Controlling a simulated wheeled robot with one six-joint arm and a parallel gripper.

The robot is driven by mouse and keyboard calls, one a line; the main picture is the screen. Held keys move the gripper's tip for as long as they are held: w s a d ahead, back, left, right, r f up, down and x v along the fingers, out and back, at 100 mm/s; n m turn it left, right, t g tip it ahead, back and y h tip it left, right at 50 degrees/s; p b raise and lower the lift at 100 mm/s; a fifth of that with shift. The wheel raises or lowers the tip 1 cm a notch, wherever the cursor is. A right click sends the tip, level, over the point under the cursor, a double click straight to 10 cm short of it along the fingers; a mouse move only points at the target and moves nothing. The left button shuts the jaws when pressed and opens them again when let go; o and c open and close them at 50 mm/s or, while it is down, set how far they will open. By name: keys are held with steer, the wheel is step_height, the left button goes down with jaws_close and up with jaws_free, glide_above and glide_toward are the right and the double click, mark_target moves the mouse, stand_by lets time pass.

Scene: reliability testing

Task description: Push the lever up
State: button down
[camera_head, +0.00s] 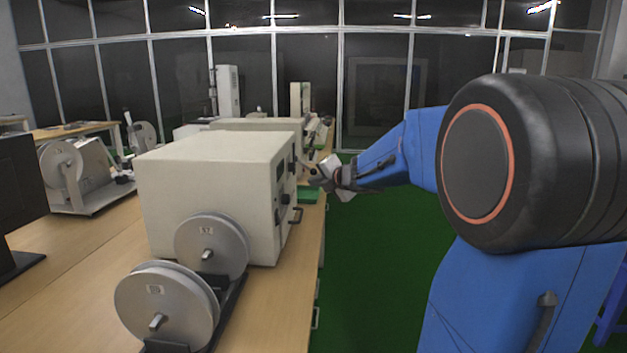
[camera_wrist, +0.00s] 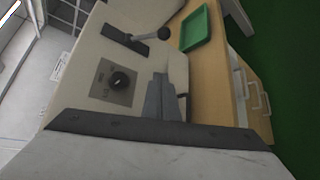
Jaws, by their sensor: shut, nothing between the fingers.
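The lever (camera_wrist: 140,35) is a dark rod ending in a black ball knob, on a dark plate on a pale machine panel, in the upper middle of the wrist view. My gripper (camera_wrist: 162,82) is shut and empty, its fingertips in front of the panel. In the wrist picture the tips lie below the lever, apart from its ball. In the head view my gripper (camera_head: 314,175) is by the right-hand face of the cream box machine (camera_head: 210,175). Which small dark part there is the lever is hard to tell.
A black rotary knob (camera_wrist: 120,82) on a grey plate is left of my fingertips in the wrist view. A green tray (camera_wrist: 195,28) lies on the wooden table beside the machine. Metal reels (camera_head: 165,305) stand at the near table end. Green floor (camera_head: 375,260) right of the table is open.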

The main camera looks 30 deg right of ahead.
mark_target(306, 166)
steer(key=w+d+f, duration=0.1)
steer(key=w+d, duration=0.2)
steer(key=w, duration=0.5)
steer(key=shift+f, duration=0.15)
steer(key=shift+d, duration=0.1)
stand_by(0.5)
